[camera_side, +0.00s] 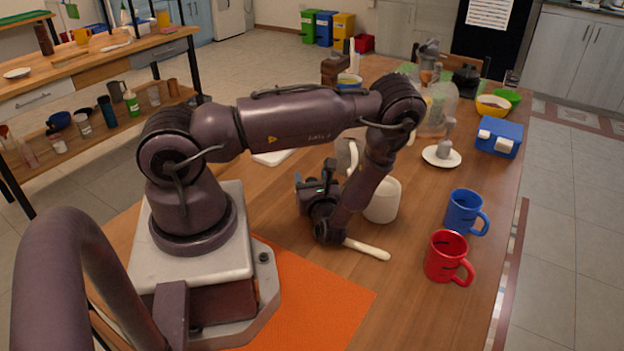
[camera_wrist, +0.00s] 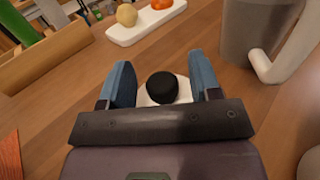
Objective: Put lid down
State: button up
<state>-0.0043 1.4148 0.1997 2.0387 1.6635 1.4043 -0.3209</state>
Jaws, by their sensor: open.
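The lid (camera_wrist: 162,90) shows in the wrist view as a pale disc with a round black knob. It sits between the two blue fingers of my gripper (camera_wrist: 161,65). The fingers are apart, one on each side of the lid, with gaps beside the knob. The lid appears to be on the wooden table, but its lower part is hidden by the gripper body. In the side view my gripper (camera_side: 312,190) is low over the table, left of a white pot (camera_side: 384,202). The lid cannot be made out there.
A grey container with a white handle (camera_wrist: 248,28) stands close on the right in the wrist view. A white tray (camera_wrist: 128,34) holds a yellowish and an orange item. A red mug (camera_side: 443,257) and blue mug (camera_side: 461,212) stand right. An orange mat (camera_side: 310,295) lies in front.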

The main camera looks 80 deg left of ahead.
jog(key=shift+d+r, duration=0.2)
jog(key=shift+d, duration=1.05)
jog(key=r, duration=0.5)
jog(key=shift+d+r, duration=0.25)
jog(key=shift+r, duration=0.1)
jog(key=s+d+r+n+t+h, duration=0.2)
jog(key=d+r+n+h, duration=0.7)
jog(key=r, duration=0.4)
jog(key=s+d+r+n+t+h, duration=0.1)
jog(key=d+r+n+t+h, duration=0.2)
jog(key=d+r+n+h, duration=0.6)
notch_tip(320, 180, up, 5)
jog(key=shift+s+d+f+t, duration=0.2)
jog(key=shift+s+d+t, duration=0.15)
jog(key=shift+d, duration=0.8)
